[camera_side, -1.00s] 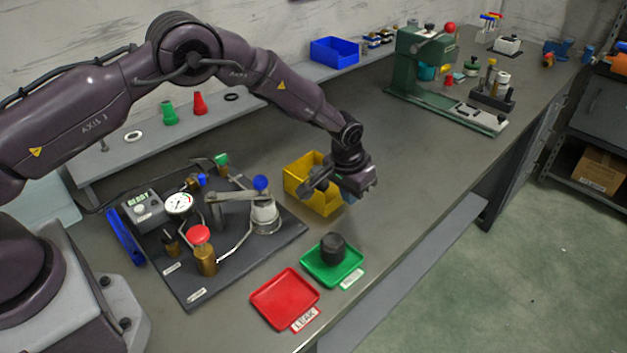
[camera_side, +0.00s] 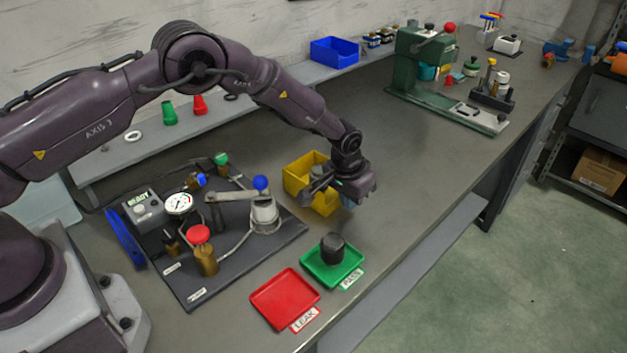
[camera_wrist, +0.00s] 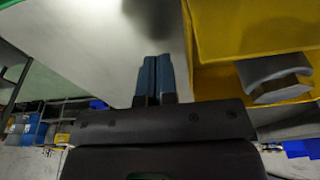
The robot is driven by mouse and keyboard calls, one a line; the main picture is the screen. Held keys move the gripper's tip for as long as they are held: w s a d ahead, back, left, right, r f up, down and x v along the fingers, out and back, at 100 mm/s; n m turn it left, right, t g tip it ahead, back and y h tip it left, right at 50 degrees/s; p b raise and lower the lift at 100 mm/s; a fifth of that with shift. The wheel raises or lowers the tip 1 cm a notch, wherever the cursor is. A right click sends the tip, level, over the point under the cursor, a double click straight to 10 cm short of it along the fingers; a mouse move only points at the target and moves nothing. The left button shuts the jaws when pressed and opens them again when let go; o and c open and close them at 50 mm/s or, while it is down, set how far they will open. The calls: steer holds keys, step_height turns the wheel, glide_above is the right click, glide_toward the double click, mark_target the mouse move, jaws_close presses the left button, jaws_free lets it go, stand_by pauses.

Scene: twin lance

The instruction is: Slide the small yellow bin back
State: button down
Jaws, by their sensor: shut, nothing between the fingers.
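The small yellow bin (camera_side: 296,178) stands on the bench behind the green tray, beside the black test board. My gripper (camera_side: 350,201) is low at the bin's front right side and hides part of it. In the wrist view the two blue fingertips (camera_wrist: 152,75) are together with nothing between them. The bin's yellow wall (camera_wrist: 200,85) is just to their right. I cannot tell whether the fingers touch it. A grey curved part (camera_wrist: 272,72) lies inside the bin.
The black test board (camera_side: 200,290) with its gauge and lever is left of the bin. The green tray (camera_side: 318,277) holding a dark cylinder and the red tray (camera_side: 275,298) are in front. The bench right of the bin is clear up to the green press (camera_side: 440,105).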

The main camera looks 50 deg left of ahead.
mark_target(330, 196)
steer(key=shift+f, duration=0.75)
steer(key=shift+r, duration=0.3)
stand_by(0.6)
steer(key=shift+a, duration=1)
steer(key=shift+a, duration=0.1)
steer(key=shift+s+a, duration=0.1)
steer(key=shift+a, duration=0.8)
steer(key=shift+a, duration=0.2)
steer(key=shift+a, duration=0.8)
